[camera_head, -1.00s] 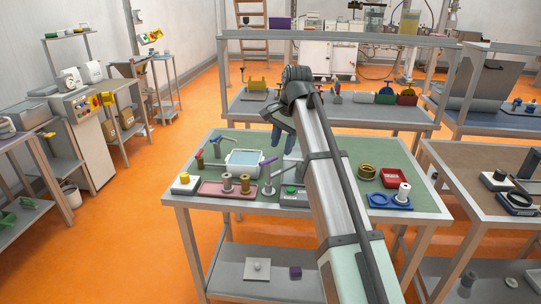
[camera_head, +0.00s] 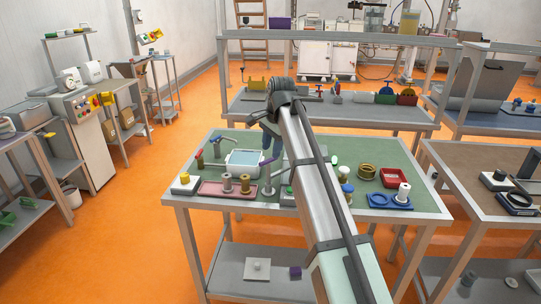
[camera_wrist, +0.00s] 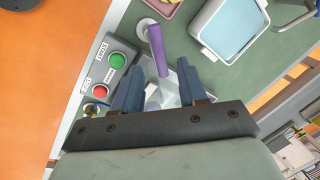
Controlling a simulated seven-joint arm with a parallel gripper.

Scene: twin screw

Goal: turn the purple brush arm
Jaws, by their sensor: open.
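The purple brush arm (camera_wrist: 157,50) is a slim bar in the wrist view, attached at its upper end to a round pale base (camera_wrist: 146,25). Its lower end lies between the two blue fingertips of my gripper (camera_wrist: 159,72) in the picture; I cannot tell the height gap. In the head view a short piece of the purple arm (camera_head: 266,161) shows beside my gripper (camera_head: 271,146), which is over the green table. The rest of it is partly hidden by my arm. My gripper is open and empty.
A control box (camera_wrist: 107,78) with green and red buttons is left of the fingers in the wrist view. A white basin (camera_head: 243,163) of blue water is close by. A pink tray (camera_head: 214,189) with spools and a red bin (camera_head: 394,177) are on the table.

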